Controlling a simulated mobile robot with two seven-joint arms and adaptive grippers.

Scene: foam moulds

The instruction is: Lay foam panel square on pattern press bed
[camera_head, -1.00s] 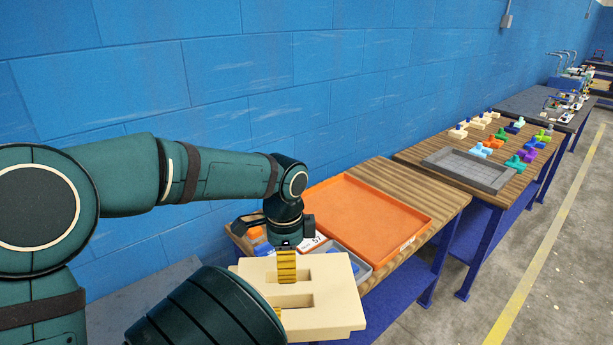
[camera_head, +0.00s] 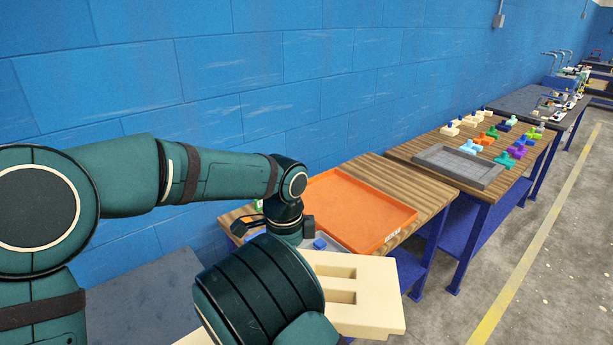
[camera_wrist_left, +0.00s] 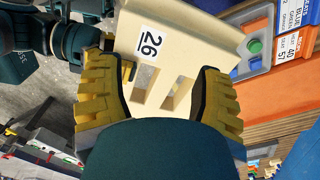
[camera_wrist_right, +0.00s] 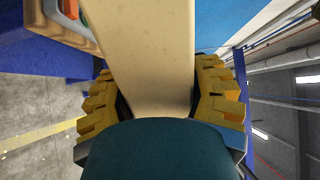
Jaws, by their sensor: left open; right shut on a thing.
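The cream foam panel (camera_head: 375,290) has slots cut through it and is held in the air in front of the near table. In the head view, my arms hide both sets of fingertips. I cannot identify the press bed for certain.
An orange tray (camera_head: 416,214) lies on the near wooden table (camera_head: 440,192). A grey tray (camera_head: 486,184) and several coloured foam pieces stand on the table beyond. A flat grey surface (camera_head: 140,275) lies at lower left. A blue wall (camera_head: 250,100) runs behind, and open floor is at right.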

